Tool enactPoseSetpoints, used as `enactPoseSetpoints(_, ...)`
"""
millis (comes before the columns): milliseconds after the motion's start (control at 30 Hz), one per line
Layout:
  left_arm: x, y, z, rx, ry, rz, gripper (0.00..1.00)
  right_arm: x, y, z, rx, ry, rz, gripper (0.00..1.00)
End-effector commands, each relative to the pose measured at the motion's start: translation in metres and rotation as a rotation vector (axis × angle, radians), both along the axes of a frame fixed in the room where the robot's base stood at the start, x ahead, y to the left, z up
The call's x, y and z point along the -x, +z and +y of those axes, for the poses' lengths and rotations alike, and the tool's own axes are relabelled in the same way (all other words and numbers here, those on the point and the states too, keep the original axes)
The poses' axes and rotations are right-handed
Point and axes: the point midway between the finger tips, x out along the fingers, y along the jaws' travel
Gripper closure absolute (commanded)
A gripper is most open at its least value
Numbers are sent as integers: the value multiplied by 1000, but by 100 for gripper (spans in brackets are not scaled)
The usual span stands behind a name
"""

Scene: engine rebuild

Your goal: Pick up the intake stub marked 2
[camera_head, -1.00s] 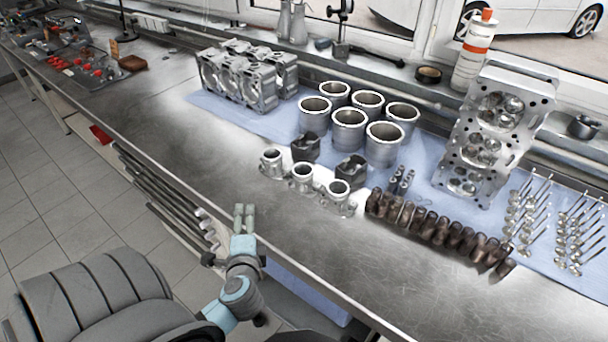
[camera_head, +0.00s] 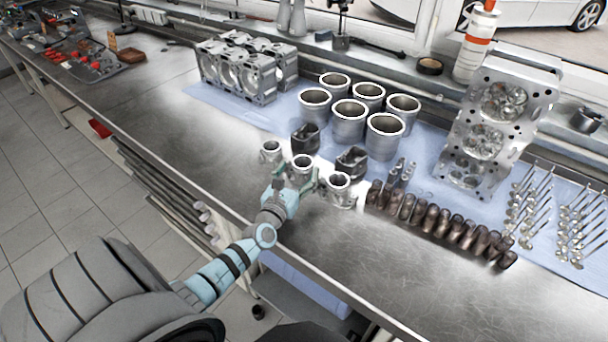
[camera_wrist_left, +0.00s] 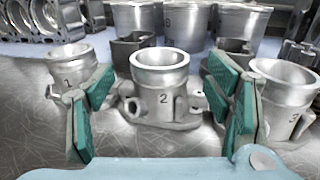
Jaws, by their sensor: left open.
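The intake stub marked 2 (camera_wrist_left: 160,92) is a short silver flanged tube standing upright, centred in the left wrist view; in the head view the stub (camera_head: 302,166) is in the middle of a row of three. My left gripper (camera_wrist_left: 162,105) is open, with its green-padded fingers on either side of stub 2 and a visible gap on each side. In the head view the left gripper (camera_head: 296,182) reaches over the bench edge to the stub. Stub 1 (camera_wrist_left: 68,68) and stub 3 (camera_wrist_left: 287,96) stand just outside the fingers, each partly hidden by one. My right gripper is not in view.
Dark pistons (camera_head: 306,137) and several cylinder liners (camera_head: 349,125) stand behind the stubs on a blue cloth. A row of brown parts (camera_head: 432,226) lies to the right. The bare metal bench (camera_head: 170,115) to the left is clear.

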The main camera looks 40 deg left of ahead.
Motion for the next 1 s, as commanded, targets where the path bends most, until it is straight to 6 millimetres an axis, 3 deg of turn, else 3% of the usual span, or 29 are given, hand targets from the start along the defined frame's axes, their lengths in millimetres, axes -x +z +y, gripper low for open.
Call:
enactPoseSetpoints(200,-37,0,11,2,1,-2,28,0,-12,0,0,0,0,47)
enactPoseSetpoints(433,-40,2,12,2,0,-2,29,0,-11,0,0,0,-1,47)
enactPoseSetpoints(800,-40,2,12,2,0,-2,88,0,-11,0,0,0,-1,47)
enactPoseSetpoints(1000,-40,3,12,2,0,-3,91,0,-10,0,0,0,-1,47)
